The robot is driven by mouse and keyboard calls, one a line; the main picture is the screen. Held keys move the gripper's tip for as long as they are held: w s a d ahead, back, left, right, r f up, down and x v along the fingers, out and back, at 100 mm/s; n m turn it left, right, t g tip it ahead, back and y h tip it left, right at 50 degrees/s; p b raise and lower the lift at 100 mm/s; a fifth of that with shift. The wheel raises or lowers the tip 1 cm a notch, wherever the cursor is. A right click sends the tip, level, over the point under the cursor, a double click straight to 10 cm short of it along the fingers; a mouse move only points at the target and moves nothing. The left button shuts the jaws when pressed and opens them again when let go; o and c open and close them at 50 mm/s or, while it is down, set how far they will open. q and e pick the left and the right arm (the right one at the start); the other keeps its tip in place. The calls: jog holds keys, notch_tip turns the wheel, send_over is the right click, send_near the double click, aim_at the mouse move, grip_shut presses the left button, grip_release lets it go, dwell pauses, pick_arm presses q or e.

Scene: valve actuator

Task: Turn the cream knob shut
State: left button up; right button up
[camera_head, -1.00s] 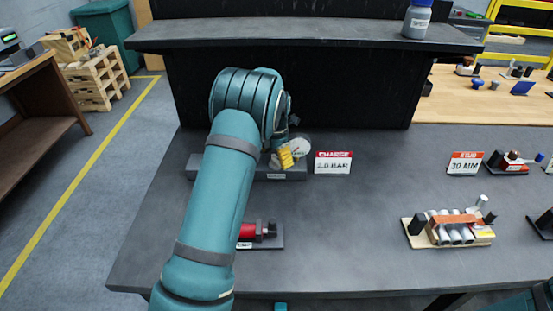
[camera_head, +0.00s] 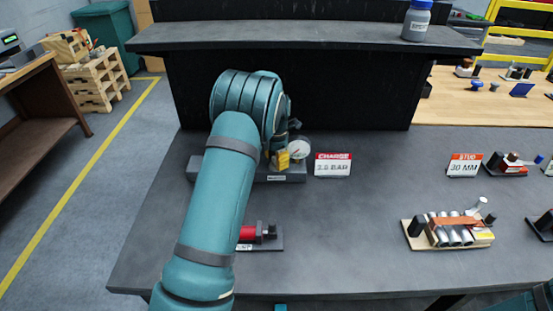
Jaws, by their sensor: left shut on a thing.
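The valve unit stands on a dark grey base (camera_head: 292,177) on the bench, with a round white gauge (camera_head: 300,148) and a yellow part (camera_head: 282,160) beside it. My left arm reaches over the bench and covers the unit's left side. My left gripper (camera_head: 291,130) is at the unit, just left of the gauge, with only a dark edge showing. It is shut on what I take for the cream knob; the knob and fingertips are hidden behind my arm. My right gripper is out of view.
A red-and-white CHARGE sign (camera_head: 333,164) stands right of the gauge. A red cylinder fixture (camera_head: 259,235) sits in front, partly behind my arm. A STUD sign (camera_head: 464,165) and a clamp fixture (camera_head: 449,232) stand to the right. A raised shelf (camera_head: 300,36) runs behind. The bench centre is clear.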

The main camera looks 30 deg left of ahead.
pick_arm(q)
jog(key=m+p, duration=0.1)
jog(key=m, duration=0.2)
jog(key=shift+m+p, duration=0.3)
jog(key=shift+m, duration=1.4)
jog(key=shift+s+f, duration=0.1)
jog(key=o, duration=1.2)
notch_tip(320, 180, up, 12)
